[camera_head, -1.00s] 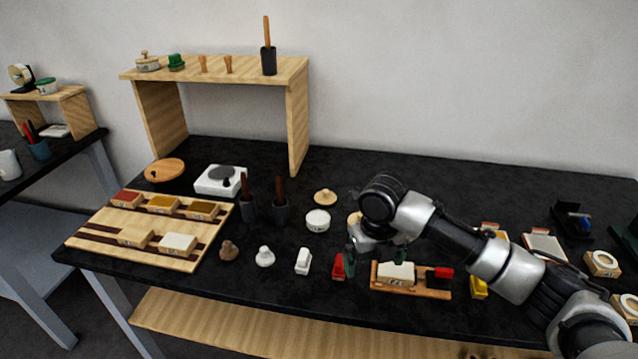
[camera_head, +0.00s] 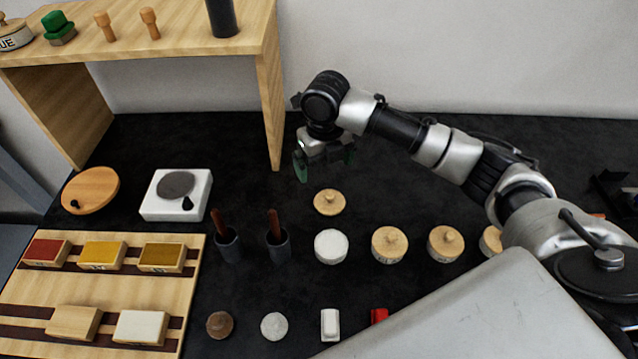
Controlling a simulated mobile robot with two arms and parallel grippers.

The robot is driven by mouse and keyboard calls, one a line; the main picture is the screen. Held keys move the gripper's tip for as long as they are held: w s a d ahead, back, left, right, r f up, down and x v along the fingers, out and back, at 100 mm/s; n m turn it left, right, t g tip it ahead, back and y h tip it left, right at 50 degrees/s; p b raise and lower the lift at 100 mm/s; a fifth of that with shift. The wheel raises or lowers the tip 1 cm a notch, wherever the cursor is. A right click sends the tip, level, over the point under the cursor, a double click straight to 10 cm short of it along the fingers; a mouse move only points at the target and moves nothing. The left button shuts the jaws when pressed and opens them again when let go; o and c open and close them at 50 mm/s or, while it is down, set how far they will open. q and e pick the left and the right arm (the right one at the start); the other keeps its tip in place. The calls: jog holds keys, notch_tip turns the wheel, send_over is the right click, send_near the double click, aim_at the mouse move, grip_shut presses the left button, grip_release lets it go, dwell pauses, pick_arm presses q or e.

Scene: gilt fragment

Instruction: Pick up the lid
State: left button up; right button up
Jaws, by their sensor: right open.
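A round wooden lid (camera_head: 329,202) with a small knob lies flat on the black table. Just in front of it stands a round container with a white top (camera_head: 331,246). My right gripper (camera_head: 325,168) is above the table, just behind and over the lid, apart from it. Its green-tipped fingers point down and are spread, with nothing seen between them. My left gripper is not in view.
Lidded round boxes (camera_head: 390,244) stand in a row to the right. Two dark cups with handles (camera_head: 278,245) are to the left. A wooden shelf (camera_head: 271,100) rises behind left. A wooden tray (camera_head: 140,290) with coloured blocks fills the front left.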

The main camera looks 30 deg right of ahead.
aim_at(329, 193)
jog(key=f, duration=0.2)
jog(key=s+f, duration=0.1)
jog(key=shift+f, duration=1)
jog(key=f, duration=0.1)
jog(key=f+p, duration=0.1)
jog(key=f, duration=0.2)
jog(key=shift+s+d+f+p, duration=0.2)
jog(key=shift+d+p, duration=0.15)
jog(key=shift+p, duration=0.05)
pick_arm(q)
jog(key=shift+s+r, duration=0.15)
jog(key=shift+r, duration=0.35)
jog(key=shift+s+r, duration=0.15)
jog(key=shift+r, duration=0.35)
pick_arm(e)
jog(key=shift+w+f, duration=0.1)
jog(key=shift+f, duration=0.3)
jog(key=shift+c, duration=0.2)
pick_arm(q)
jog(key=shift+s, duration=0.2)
pick_arm(e)
jog(key=c, duration=0.9)
jog(key=shift+o, duration=0.2)
jog(key=shift+r, duration=0.1)
